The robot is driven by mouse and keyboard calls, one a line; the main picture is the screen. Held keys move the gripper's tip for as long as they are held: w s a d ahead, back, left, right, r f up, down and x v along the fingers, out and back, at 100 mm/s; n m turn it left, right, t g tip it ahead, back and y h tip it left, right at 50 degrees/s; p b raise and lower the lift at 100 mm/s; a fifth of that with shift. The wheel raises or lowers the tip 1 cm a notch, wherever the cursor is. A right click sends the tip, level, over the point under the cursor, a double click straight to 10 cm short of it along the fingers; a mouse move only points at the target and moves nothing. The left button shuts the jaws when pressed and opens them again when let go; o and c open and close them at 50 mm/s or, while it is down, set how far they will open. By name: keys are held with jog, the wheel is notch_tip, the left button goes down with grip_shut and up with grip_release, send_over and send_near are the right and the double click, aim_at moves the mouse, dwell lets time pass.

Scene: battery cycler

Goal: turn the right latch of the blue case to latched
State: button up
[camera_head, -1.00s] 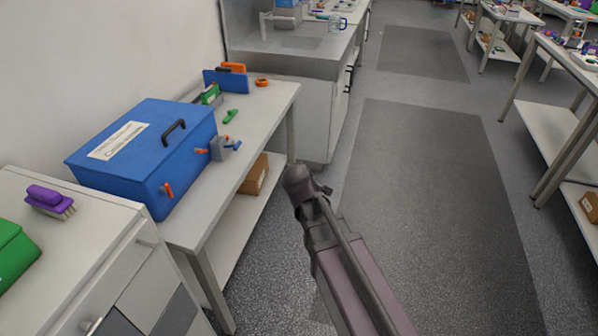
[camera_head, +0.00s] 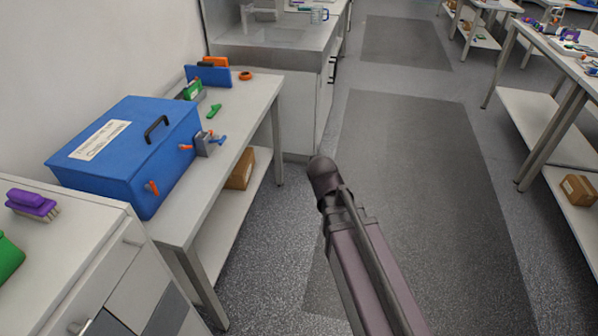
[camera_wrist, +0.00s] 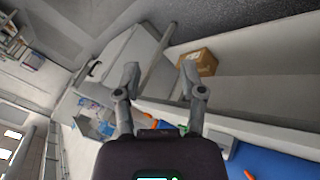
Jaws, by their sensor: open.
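The blue case (camera_head: 125,150) stands closed on the white bench at the left, with a black lid handle and a white label. Its front has two orange latches. The right latch (camera_head: 185,147) is the farther one, with its handle lying roughly sideways; the left latch (camera_head: 151,187) is nearer and looks more upright. In the wrist view, part of the blue case (camera_wrist: 268,162) shows at lower right. My gripper (camera_wrist: 160,78) is open and empty, its fingers wide apart, clear of the case. The head view shows my arm but not the fingers.
A grey block with a blue lever (camera_head: 208,143) stands close by the right latch. Green and orange items lie farther back on the bench (camera_head: 250,95). A cardboard box (camera_head: 240,169) sits on the lower shelf. The aisle floor (camera_head: 410,190) is clear.

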jog(key=s+d+f+m+g+y, duration=0.1)
jog(key=s+d+f+m+g, duration=0.2)
jog(key=s+d, duration=0.9)
jog(key=m+g, duration=0.3)
jog(key=m, duration=0.2)
jog(key=shift+s+d+g, duration=0.25)
jog(key=shift+g, duration=0.15)
